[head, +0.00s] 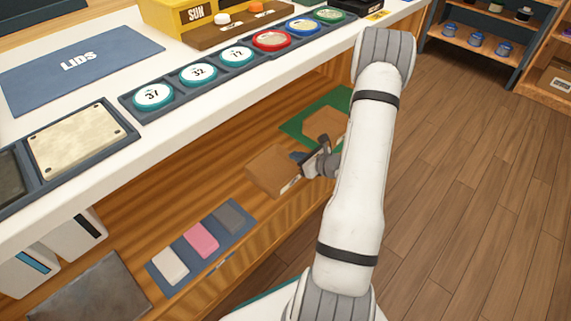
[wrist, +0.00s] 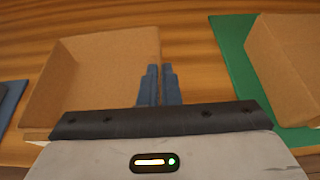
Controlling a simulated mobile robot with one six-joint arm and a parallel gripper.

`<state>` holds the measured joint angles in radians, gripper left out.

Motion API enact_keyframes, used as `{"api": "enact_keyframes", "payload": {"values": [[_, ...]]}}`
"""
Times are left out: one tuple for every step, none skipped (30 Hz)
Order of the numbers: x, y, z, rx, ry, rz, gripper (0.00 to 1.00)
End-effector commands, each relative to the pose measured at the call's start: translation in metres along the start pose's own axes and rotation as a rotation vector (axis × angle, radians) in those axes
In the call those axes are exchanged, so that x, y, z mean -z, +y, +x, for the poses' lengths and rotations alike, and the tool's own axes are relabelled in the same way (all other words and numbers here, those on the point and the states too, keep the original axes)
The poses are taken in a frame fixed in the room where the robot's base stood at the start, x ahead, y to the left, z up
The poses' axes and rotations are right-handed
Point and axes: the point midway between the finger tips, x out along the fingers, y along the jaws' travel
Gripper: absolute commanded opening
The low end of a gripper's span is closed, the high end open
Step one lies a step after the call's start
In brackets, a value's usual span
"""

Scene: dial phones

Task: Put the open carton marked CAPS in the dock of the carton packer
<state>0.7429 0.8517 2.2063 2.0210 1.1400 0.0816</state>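An open brown carton (head: 270,172) is on the wooden shelf under the counter. It bears a pale label whose lettering I cannot read. In the wrist view this carton (wrist: 95,75) is at left, its empty floor visible. My gripper (head: 303,158) is at the carton's right side. In the wrist view its two blue fingers (wrist: 160,72) stand close together, one on each side of the carton's right wall, and look shut on it. Whether the carton is lifted I cannot tell. A second open carton (head: 324,124) is on a green mat (head: 296,128); it also shows in the wrist view (wrist: 290,60).
A blue-grey tray (head: 213,262) with three coloured blocks lies left on the shelf. The white counter overhangs the shelf and carries a LIDS mat (head: 100,75), several round discs and a yellow SUN box (head: 190,22). Bare shelf lies between tray and carton.

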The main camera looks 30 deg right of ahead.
Motion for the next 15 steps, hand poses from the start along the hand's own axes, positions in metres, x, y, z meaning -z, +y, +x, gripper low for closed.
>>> {"api": "enact_keyframes", "payload": {"values": [[-0.005,0.000,-0.002,0.000,-0.001,-0.001,0.00],[-0.008,0.000,-0.003,0.000,-0.001,-0.002,0.00],[-0.014,0.000,-0.005,0.000,-0.001,-0.002,0.00],[-0.019,0.000,-0.008,0.000,-0.002,-0.002,0.00],[-0.025,0.000,-0.010,0.000,-0.001,-0.002,0.00],[-0.033,0.000,-0.013,0.000,-0.001,-0.003,0.00],[-0.039,0.000,-0.016,0.000,-0.001,-0.004,0.00],[-0.046,0.000,-0.018,0.000,-0.002,-0.004,0.00],[-0.053,0.000,-0.021,0.000,-0.002,-0.003,0.00],[-0.059,0.000,-0.024,0.001,-0.002,-0.003,0.00],[-0.064,0.000,-0.026,0.001,-0.003,-0.004,0.00],[-0.071,0.000,-0.029,0.000,-0.002,-0.003,0.00],[-0.075,0.000,-0.030,0.000,-0.002,-0.003,0.00],[-0.079,0.000,-0.032,0.000,-0.002,-0.003,0.00],[-0.083,0.000,-0.034,-0.001,-0.001,-0.002,0.00]]}}
